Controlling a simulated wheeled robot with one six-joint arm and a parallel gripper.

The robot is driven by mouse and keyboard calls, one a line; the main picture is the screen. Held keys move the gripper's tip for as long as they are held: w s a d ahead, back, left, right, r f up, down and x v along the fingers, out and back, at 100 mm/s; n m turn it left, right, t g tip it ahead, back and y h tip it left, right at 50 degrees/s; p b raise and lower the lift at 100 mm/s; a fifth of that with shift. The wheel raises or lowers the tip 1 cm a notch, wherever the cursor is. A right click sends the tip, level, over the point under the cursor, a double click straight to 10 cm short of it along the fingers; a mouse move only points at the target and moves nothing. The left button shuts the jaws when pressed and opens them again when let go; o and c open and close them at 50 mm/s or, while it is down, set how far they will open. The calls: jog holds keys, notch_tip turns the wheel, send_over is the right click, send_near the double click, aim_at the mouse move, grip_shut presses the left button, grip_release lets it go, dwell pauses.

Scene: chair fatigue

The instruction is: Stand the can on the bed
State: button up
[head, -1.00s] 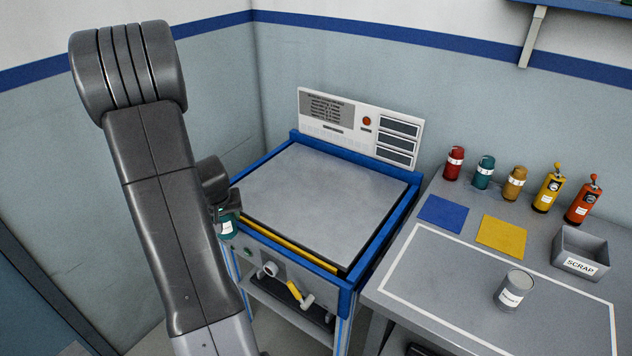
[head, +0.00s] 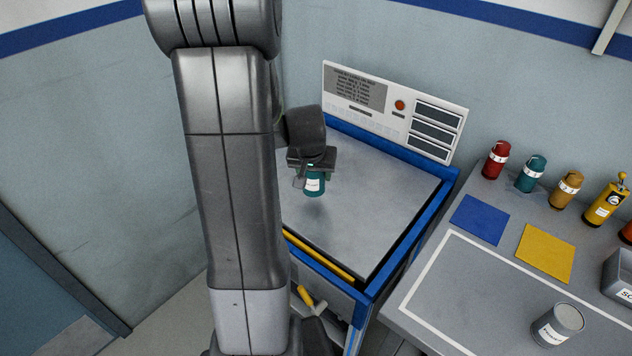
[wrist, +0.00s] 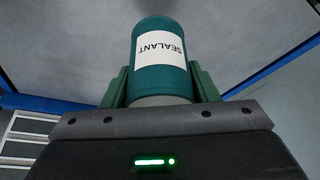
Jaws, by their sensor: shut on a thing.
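My gripper (head: 312,170) is shut on a teal can (head: 314,185) with a white label. In the wrist view the can (wrist: 160,80) sits between the two green fingers, and its label reads SEALANT. The bed (head: 370,210) is a flat grey plate in a blue frame. The can is above the bed's left part in the head view, roughly upright, with a soft shadow below it and a gap to the plate. My arm hides the bed's left edge.
A panel (head: 392,105) with a red button stands behind the bed. The bench at right bears red (head: 496,160), teal (head: 530,174) and amber (head: 566,190) bottles, a blue mat (head: 480,219), a yellow mat (head: 545,253) and a grey can (head: 558,326). The bed's plate is otherwise clear.

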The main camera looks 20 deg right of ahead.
aim_at(314, 181)
jog(key=shift+f, duration=1.8)
jog(key=shift+f+b, duration=0.2)
jog(key=shift+b, duration=0.2)
jog(key=o, duration=1.2)
jog(key=shift+r, duration=0.2)
jog(key=shift+r+p, duration=0.25)
jog(key=shift+p, duration=0.05)
jog(key=v, duration=1.1)
jog(key=shift+s+r+p, duration=0.2)
jog(key=shift+r+p, duration=0.05)
jog(key=shift+p, duration=0.1)
jog(key=shift+a, duration=0.1)
